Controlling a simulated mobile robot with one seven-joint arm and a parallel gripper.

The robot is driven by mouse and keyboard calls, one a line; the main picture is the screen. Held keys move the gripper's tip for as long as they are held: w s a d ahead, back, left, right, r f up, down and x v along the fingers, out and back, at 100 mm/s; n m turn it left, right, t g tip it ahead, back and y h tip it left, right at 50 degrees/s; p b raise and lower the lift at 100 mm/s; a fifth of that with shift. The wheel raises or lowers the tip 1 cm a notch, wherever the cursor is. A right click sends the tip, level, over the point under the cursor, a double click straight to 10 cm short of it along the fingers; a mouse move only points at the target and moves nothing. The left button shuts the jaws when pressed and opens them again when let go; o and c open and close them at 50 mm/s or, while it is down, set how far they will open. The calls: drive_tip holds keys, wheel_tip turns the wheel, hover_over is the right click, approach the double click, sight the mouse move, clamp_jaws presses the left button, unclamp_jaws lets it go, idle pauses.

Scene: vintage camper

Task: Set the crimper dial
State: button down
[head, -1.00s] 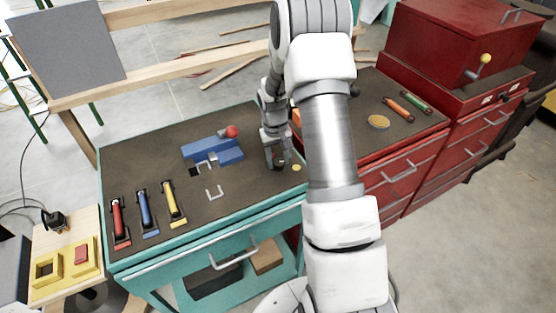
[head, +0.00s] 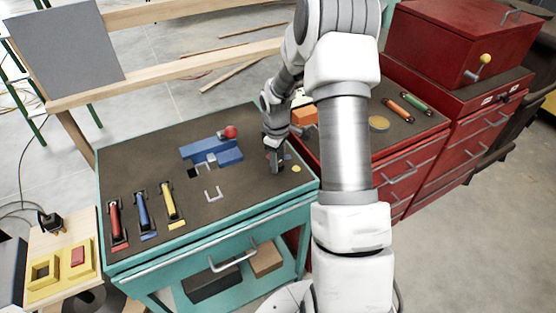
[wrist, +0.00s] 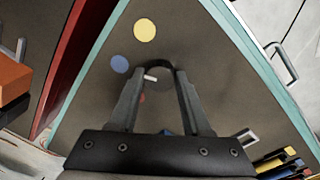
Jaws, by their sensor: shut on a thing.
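The crimper dial (wrist: 167,80) is a dark round knob on the teal bench's dark top. My gripper (wrist: 160,85) is shut on it, a finger on each side. The dial's short white pointer (wrist: 151,78) points left in the wrist view, roughly toward the blue dot (wrist: 120,64). The yellow dot (wrist: 145,30) lies beyond, and the red dot (wrist: 142,98) is partly hidden by a finger. In the head view my gripper (head: 276,168) stands at the bench's right end and hides the dial. Red (head: 116,220), blue (head: 143,210) and yellow (head: 168,202) handled tools lie at the left.
A blue block device with a red ball knob (head: 230,132) stands left of my gripper.

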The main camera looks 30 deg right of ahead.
drive_tip(key=shift+n, duration=0.5)
drive_tip(key=shift+c, duration=1.8)
unclamp_jaws()
wheel_tip(320, 180, up, 17)
drive_tip(key=shift+s+a+r+p, duration=0.2)
drive_tip(key=shift+s+a+p, duration=0.1)
drive_tip(key=shift+s+a, duration=0.1)
